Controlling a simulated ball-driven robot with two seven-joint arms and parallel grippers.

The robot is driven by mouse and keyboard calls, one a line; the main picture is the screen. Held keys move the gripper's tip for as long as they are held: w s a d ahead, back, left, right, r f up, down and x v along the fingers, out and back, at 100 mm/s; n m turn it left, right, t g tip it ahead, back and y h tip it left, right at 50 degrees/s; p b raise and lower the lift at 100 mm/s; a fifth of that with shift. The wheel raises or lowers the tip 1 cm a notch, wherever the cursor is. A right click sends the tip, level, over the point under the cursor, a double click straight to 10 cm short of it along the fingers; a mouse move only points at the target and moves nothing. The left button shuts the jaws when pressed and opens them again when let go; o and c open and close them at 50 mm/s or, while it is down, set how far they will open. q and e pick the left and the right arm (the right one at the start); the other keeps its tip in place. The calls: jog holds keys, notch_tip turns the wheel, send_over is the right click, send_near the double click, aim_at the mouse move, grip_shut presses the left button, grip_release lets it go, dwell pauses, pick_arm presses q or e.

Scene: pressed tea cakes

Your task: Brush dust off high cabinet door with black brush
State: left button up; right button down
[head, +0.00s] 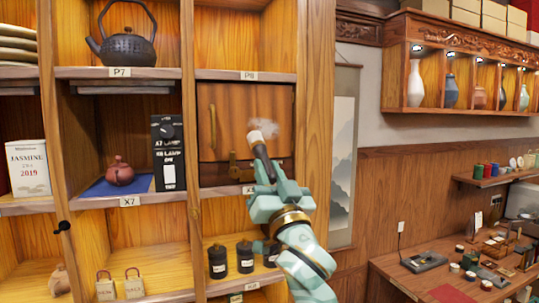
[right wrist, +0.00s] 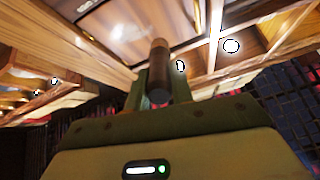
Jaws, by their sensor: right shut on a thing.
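The brown cabinet door (head: 230,110) is closed in the tall shelf, below the P8 label, with a brass handle at its left. A pale dusty patch (head: 267,126) shows at the right part of the door. My right gripper (head: 264,178) is shut on the black brush (head: 259,149), which points up and has a pale head. The head overlaps the patch in the head view; I cannot tell if it touches. In the right wrist view the brush (right wrist: 160,72) stands between the fingers, and a pale blur (right wrist: 122,32) shows on the door. My left gripper is not in view.
A black teapot (head: 127,40) stands upper left. A red clay teapot (head: 120,171) sits left of a black box (head: 167,152). Several black jars (head: 245,257) stand below the door. A wooden post (head: 316,120) borders the shelf at right; vases (head: 415,84) stand on a wall shelf.

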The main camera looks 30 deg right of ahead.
jog(key=shift+w+r, duration=0.15)
jog(key=shift+r, duration=0.1)
jog(key=shift+w+d+b, duration=0.25)
jog(key=shift+w+b, duration=0.1)
jog(key=shift+w, duration=0.55)
jog(key=shift+w+d+b, duration=0.25)
jog(key=shift+w+b, duration=0.15)
jog(key=shift+w, duration=0.55)
jog(key=shift+w+d+b, duration=0.25)
jog(key=shift+w+b, duration=0.1)
jog(key=shift+w, duration=0.55)
jog(key=shift+w+d, duration=0.1)
jog(key=shift+w, duration=0.35)
jog(key=shift+d, duration=0.1)
